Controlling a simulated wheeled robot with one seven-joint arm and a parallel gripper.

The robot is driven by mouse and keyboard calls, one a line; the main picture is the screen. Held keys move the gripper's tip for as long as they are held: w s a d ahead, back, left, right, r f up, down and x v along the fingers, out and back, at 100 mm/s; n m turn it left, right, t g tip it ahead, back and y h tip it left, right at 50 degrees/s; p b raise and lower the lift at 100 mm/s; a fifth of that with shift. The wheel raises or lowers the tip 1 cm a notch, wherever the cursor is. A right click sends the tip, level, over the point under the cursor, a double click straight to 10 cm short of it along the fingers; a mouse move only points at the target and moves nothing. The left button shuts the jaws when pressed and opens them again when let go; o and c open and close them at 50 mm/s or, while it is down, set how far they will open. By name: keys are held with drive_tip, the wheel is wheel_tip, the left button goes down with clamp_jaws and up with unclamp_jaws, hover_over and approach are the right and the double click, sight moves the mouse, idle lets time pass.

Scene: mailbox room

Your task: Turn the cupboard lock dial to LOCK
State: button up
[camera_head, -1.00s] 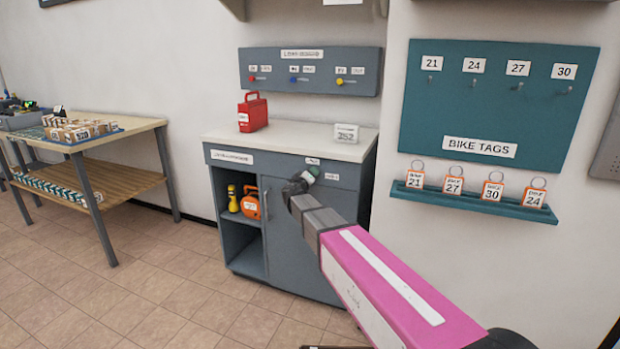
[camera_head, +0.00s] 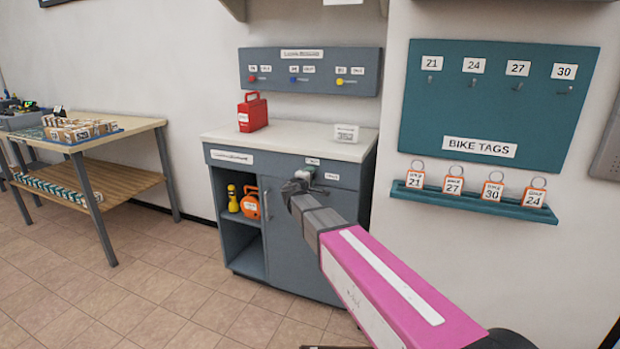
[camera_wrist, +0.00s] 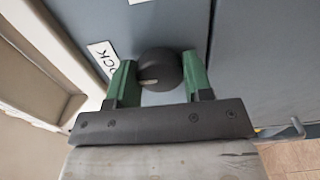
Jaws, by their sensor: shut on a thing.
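The grey cupboard (camera_head: 345,235) stands against the wall under a pale countertop. Its dark round lock dial (camera_wrist: 160,69) shows in the wrist view, with a short light mark on its face towards the left. My gripper (camera_wrist: 157,82) has its two green fingers on either side of the dial, shut on it. A white label (camera_wrist: 103,58) ending in "OCK" is beside the left finger; its first letters are hidden. In the head view my gripper (camera_head: 303,177) is at the cupboard's upper front and covers most of the dial.
A red case (camera_head: 253,112) and a white number block (camera_head: 346,133) stand on the countertop. An open bay on the left holds a yellow bottle (camera_head: 233,199) and an orange item (camera_head: 250,205). The bike tag shelf (camera_head: 475,202) is to the right.

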idle(0.5)
drive_tip(key=o, duration=0.9)
drive_tip(key=shift+s, duration=0.1)
drive_tip(key=v, duration=1)
drive_tip(key=shift+s+a, duration=0.15)
drive_tip(key=shift+s, duration=0.15)
drive_tip(key=s+d+f+m+g+h, duration=0.1)
drive_tip(key=s+d+f+m+g, duration=0.35)
drive_tip(key=d+f, duration=0.4)
drive_tip(key=s+d+f+m+g, duration=0.3)
drive_tip(key=s+d+f+g, duration=0.15)
drive_tip(key=d, duration=0.75)
drive_tip(key=s+d+f+m+g+y, duration=0.2)
drive_tip(key=s+f, duration=0.1)
drive_tip(key=s, duration=0.2)
drive_tip(key=s+d+f+m+g+y, duration=0.2)
drive_tip(key=s+f+g, duration=0.1)
drive_tip(key=s+f, duration=0.1)
drive_tip(key=s+d+f+m+g+y, duration=0.2)
drive_tip(key=s+f+g+y, duration=0.1)
drive_tip(key=s, duration=0.3)
drive_tip(key=shift+s+d+f+m, duration=0.15)
drive_tip(key=shift+d+f+m, duration=0.1)
drive_tip(key=shift+f, duration=0.15)
